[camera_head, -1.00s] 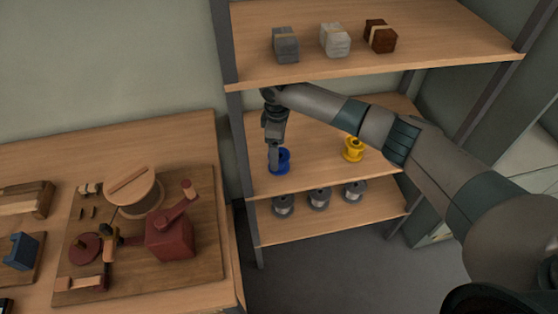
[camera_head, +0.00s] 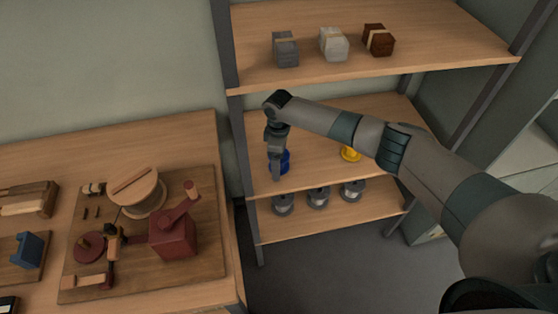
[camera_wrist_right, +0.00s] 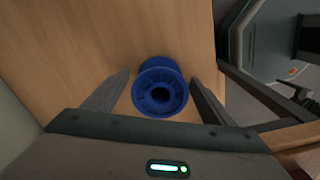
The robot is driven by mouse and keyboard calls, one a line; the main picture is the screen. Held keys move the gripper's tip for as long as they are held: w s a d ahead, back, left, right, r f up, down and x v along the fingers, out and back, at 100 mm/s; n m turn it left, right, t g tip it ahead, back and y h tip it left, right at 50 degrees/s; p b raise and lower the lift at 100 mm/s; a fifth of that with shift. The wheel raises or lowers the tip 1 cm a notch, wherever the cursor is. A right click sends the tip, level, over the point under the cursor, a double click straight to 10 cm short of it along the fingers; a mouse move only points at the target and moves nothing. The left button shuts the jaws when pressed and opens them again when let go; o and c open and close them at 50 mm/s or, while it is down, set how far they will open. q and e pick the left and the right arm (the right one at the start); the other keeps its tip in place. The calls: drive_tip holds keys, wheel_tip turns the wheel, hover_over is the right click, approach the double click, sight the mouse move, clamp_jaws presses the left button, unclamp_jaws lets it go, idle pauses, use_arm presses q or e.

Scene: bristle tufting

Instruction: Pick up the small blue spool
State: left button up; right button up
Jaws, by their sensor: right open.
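The small blue spool (camera_head: 284,160) stands on the middle shelf, near its left end, partly hidden behind my right gripper (camera_head: 276,172) in the head view. In the right wrist view the blue spool (camera_wrist_right: 160,88) lies between the two open fingers of my right gripper (camera_wrist_right: 158,92), with its round flange and dark centre hole facing the camera. A gap shows on both sides, and the fingers are not closed on it. My left gripper is not in view.
A yellow spool (camera_head: 351,154) stands farther right on the middle shelf (camera_head: 315,150). Several grey spools (camera_head: 318,197) sit on the shelf below. The upper shelf (camera_head: 440,40) with bristle bundles (camera_head: 333,44) is above my arm. A workbench (camera_head: 140,130) with a red crank device (camera_head: 172,238) stands at left.

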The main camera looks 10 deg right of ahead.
drive_tip(key=shift+c, duration=0.4)
drive_tip(key=c, duration=1.1)
drive_tip(key=shift+r, duration=0.1)
drive_tip(key=shift+r+b, duration=0.55)
drive_tip(key=shift+r, duration=0.3)
drive_tip(key=shift+r+b, duration=0.3)
drive_tip(key=shift+r, duration=0.4)
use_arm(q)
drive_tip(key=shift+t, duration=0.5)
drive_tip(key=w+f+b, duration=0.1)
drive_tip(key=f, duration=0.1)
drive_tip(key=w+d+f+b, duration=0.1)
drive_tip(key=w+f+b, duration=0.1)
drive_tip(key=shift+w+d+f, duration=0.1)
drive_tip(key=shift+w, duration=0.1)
use_arm(e)
drive_tip(key=s, duration=1.8)
drive_tip(key=shift+r, duration=0.15)
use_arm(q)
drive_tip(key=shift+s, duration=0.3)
